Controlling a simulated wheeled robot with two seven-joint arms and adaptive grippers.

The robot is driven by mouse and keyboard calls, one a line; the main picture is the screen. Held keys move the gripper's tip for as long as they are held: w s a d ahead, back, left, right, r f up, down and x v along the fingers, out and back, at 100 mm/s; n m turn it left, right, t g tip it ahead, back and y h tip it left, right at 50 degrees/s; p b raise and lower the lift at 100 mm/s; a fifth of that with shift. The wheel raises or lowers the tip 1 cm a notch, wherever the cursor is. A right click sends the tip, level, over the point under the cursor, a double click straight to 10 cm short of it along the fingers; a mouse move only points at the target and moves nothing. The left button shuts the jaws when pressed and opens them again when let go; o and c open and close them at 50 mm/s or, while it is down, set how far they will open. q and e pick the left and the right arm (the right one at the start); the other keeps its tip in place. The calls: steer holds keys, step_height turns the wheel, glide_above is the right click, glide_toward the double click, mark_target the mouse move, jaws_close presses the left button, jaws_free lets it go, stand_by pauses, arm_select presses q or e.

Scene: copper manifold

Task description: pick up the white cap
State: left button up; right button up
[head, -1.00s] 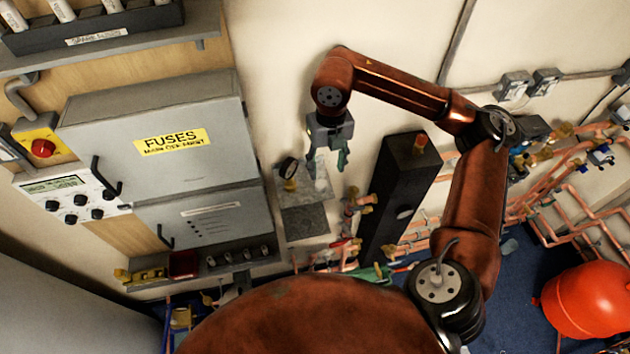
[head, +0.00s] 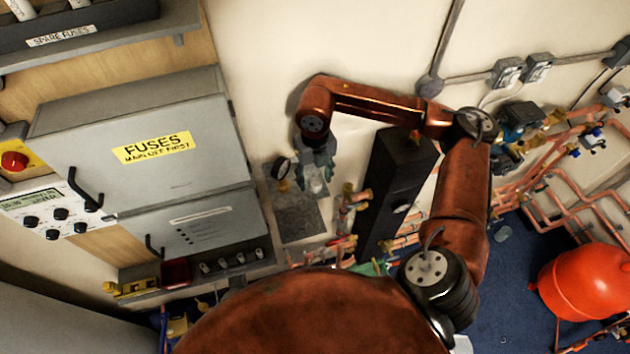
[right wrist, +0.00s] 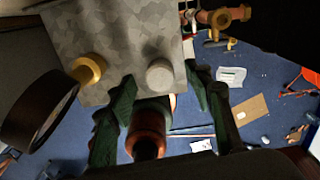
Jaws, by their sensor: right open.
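The white cap (right wrist: 160,74) shows in the right wrist view as a pale round piece on a grey mottled metal plate (right wrist: 125,35). My right gripper (right wrist: 161,80) has its two dark green fingers apart, one on each side of the cap in this view. I cannot tell how far the fingertips are from the cap, and no grip on it shows. In the head view my right gripper (head: 320,165) hangs over the top of the same plate (head: 298,218), where the cap is too small to make out. My left gripper is not in view.
A round gauge (head: 283,168) with a brass fitting (right wrist: 88,69) sits close left of the cap. A tall black box (head: 395,190) and copper pipes (head: 350,205) stand to the right. The grey fuse cabinet (head: 150,140) is at left.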

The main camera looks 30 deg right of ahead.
steer(key=shift+f, duration=0.75)
steer(key=shift+c, duration=0.4)
steer(key=c, duration=0.8)
steer(key=shift+r, duration=0.15)
steer(key=shift+c, duration=0.2)
steer(key=shift+r, duration=0.25)
step_height(320, 180, up, 2)
steer(key=shift+b, duration=0.9)
steer(key=s+a+r+b, duration=0.2)
steer(key=s+r, duration=0.3)
steer(key=s, duration=0.1)
steer(key=s+a+r+b, duration=0.1)
steer(key=s+a+r, duration=0.2)
steer(key=s+r, duration=0.2)
steer(key=shift+s+a+r+b, duration=0.15)
steer(key=shift+s+a+b, duration=0.2)
steer(key=shift+s, duration=0.6)
